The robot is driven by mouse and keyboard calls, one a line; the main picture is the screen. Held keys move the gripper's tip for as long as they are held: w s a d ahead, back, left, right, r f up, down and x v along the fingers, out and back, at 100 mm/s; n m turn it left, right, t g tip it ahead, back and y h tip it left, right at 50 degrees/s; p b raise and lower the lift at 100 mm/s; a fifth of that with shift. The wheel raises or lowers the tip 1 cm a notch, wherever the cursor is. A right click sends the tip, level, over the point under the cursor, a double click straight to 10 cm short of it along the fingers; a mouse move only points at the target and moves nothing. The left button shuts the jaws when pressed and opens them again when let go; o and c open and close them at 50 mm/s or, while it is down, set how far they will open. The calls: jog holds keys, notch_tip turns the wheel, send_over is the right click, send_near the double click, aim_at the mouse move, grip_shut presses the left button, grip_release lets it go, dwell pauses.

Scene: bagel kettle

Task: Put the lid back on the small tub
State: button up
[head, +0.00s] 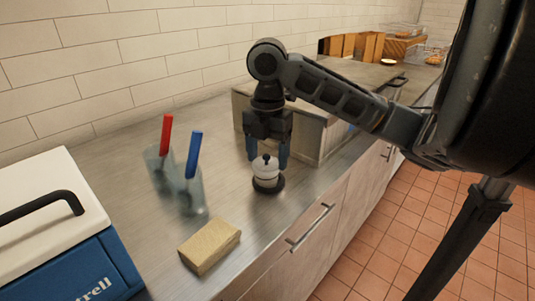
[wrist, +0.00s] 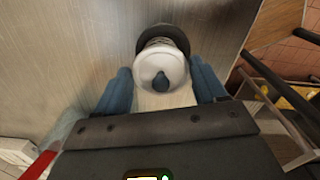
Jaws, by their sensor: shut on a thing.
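My gripper (head: 268,158) points down over the counter, and its two blue fingers are shut on the white lid (head: 266,169). The lid has a dark knob on top; in the wrist view the lid (wrist: 160,68) sits between the fingertips (wrist: 163,82). The small tub (head: 267,186) shows as a dark round form directly below the lid, on the counter. In the wrist view, the dark tub (wrist: 166,31) shows beyond the lid's far edge, with a pale ribbed band between them. The lid hides most of the tub. I cannot tell whether the lid is fully seated.
A yellow sponge block (head: 209,247) lies in front on the steel counter (head: 125,195). Clear containers with a red handle (head: 166,134) and a blue handle (head: 193,153) stand left. A blue cooler (head: 85,272) is at the left front. A boxy metal unit (head: 318,137) stands close behind my gripper.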

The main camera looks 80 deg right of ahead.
jog(key=o, duration=1.1)
jog(key=shift+r+p, duration=2.85)
jog(key=shift+r, duration=0.7)
grip_shut()
